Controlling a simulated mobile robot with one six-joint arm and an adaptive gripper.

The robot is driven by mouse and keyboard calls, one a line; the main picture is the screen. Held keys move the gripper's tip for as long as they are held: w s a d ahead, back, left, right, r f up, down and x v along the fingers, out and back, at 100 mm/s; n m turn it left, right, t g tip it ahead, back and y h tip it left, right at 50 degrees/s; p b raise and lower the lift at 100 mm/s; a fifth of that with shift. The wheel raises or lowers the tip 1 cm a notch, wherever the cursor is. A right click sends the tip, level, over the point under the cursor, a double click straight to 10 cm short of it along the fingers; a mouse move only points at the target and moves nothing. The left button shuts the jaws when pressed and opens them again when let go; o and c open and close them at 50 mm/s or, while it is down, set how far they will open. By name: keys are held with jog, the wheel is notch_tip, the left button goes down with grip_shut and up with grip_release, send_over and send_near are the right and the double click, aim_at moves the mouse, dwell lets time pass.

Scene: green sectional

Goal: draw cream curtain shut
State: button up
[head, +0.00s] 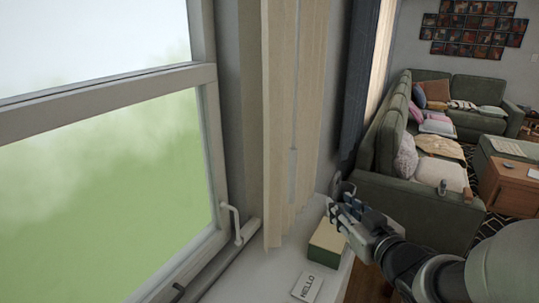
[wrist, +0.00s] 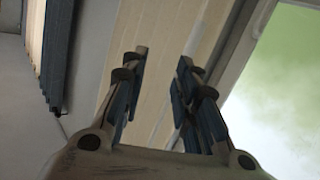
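The cream curtain (head: 280,110) hangs bunched in narrow folds at the right side of the window, leaving the glass uncovered. A thin grey strip (head: 292,172) runs down its face, perhaps a pull handle. My gripper (head: 338,204) is to the right of the curtain's lower part, above the sill. In the wrist view my gripper (wrist: 163,60) is open, with a gap between its fingers. I cannot tell whether the fingers touch the curtain.
The window (head: 100,170) has a handle (head: 233,222) near the curtain's lower edge. A green-and-cream box (head: 326,243) and a HELLO card (head: 307,287) lie on the white sill below my gripper. A dark blue curtain (head: 359,80) hangs farther right. A green sofa (head: 425,205) stands beyond.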

aim_at(294, 176)
jog(key=w+a+y, duration=0.1)
jog(key=w+a, duration=0.2)
jog(key=w, duration=0.2)
jog(key=w+a+y+b, duration=0.1)
jog(key=w+a, duration=0.2)
jog(key=w, duration=0.2)
jog(key=w+a+n+t+y+b, duration=0.1)
jog(key=w+a+y, duration=0.1)
jog(key=w+a, duration=0.2)
jog(key=shift+w+r, duration=0.15)
jog(key=shift+w, duration=0.35)
jog(key=shift+c, duration=0.4)
grip_shut()
